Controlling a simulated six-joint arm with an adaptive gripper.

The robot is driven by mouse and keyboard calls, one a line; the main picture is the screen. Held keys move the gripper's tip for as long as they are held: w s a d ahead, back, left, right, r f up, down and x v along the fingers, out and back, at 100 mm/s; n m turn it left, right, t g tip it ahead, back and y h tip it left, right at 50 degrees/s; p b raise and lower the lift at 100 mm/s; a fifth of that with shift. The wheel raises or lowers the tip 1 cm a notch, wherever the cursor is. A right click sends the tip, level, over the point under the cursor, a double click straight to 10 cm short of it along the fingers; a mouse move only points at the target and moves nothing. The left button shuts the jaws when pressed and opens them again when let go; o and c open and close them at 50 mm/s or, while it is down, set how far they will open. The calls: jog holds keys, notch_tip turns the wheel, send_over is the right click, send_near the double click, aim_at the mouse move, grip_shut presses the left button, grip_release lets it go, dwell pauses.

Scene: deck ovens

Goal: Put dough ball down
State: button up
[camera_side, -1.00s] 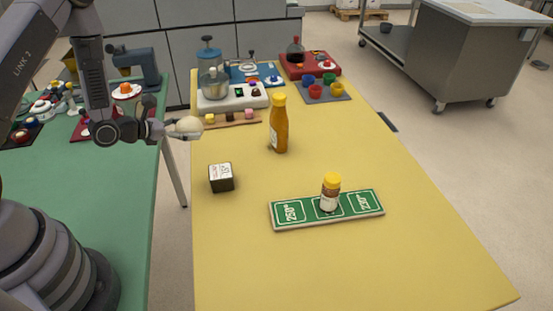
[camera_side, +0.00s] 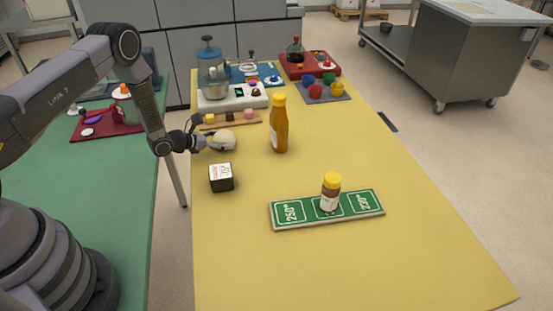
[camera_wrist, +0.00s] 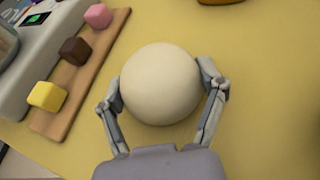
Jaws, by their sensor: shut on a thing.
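The dough ball (camera_wrist: 160,84) is round and cream coloured. In the wrist view my gripper (camera_wrist: 165,90) has a finger against each side of it. In the side view the dough ball (camera_side: 222,141) is at the left part of the yellow table (camera_side: 400,240), low over the top. I cannot tell whether it touches the table. My gripper (camera_side: 208,140) reaches it from the left.
A yellow-capped sauce bottle (camera_side: 279,128) stands right of the dough ball, and a dark box with a white top (camera_side: 221,178) in front of it. A wooden board with coloured cubes (camera_side: 230,118) lies behind. A green board (camera_side: 285,215) holds a small jar (camera_side: 330,192). The table's front right is clear.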

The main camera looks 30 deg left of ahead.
jog(key=shift+f, duration=0.15)
jog(key=o, duration=1)
jog(key=shift+o, duration=0.2)
